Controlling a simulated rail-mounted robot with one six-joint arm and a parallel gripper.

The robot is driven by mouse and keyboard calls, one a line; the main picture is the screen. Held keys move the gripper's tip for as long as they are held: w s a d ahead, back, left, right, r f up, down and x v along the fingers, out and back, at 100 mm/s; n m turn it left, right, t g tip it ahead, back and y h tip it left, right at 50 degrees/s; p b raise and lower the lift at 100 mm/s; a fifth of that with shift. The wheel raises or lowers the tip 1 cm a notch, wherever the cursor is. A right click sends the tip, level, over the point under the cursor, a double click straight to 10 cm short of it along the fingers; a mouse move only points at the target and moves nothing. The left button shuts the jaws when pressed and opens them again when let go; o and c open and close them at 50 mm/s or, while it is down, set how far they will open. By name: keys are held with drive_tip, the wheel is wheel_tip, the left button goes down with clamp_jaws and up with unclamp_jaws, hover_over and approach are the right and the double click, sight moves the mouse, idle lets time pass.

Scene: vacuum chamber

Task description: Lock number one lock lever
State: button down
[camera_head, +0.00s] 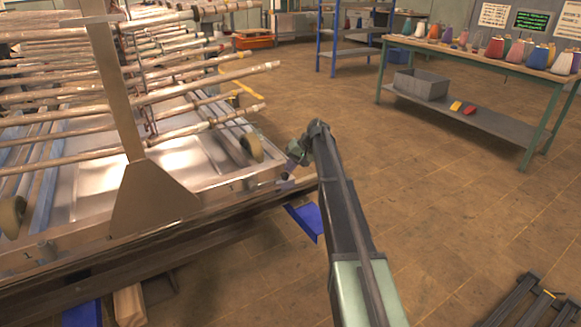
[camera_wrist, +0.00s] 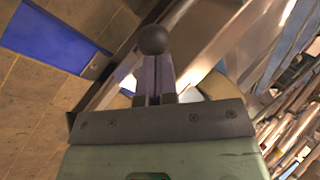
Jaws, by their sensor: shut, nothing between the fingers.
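A lock lever with a round dark ball knob (camera_wrist: 153,40) is in the upper middle of the wrist view. It stands at the edge of the metal frame. My gripper (camera_wrist: 154,70) is shut and empty, its two fingers together just below the knob in the picture. I cannot tell whether the fingertips touch the knob. In the head view my gripper (camera_head: 293,164) is at the right corner of the cart frame (camera_head: 205,203), close to the small dark knob (camera_head: 284,177). Small number marks show on the frame, too small to read surely.
A rack of metal rods (camera_head: 200,85) fills the left of the head view, with a wheel (camera_head: 252,148) near my gripper. A blue plate (camera_head: 306,221) sticks out below the frame. A workbench with spools (camera_head: 480,60) stands far right. The floor between is clear.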

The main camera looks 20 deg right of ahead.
drive_tip(key=d+r+p, duration=0.7)
drive_tip(key=d+r, duration=0.1)
drive_tip(key=d, duration=0.1)
drive_tip(key=shift+s+d, duration=0.2)
drive_tip(key=shift+s, duration=0.1)
drive_tip(key=shift+r, duration=0.1)
drive_tip(key=s+a+f+n+g+h, duration=0.1)
drive_tip(key=s+a+h, duration=0.1)
drive_tip(key=s+a, duration=0.85)
drive_tip(key=s+a+f+h, duration=0.15)
drive_tip(key=s+a, duration=0.45)
drive_tip(key=s, duration=1)
drive_tip(key=s+a+f+n+g+h, duration=0.1)
drive_tip(key=s+a+h, duration=0.2)
drive_tip(key=s+a, duration=0.75)
wheel_tip(320, 180, up, 19)
drive_tip(key=s+p, duration=0.2)
drive_tip(key=p, duration=1.7)
drive_tip(key=shift+r+n, duration=0.2)
drive_tip(key=shift+n, duration=0.2)
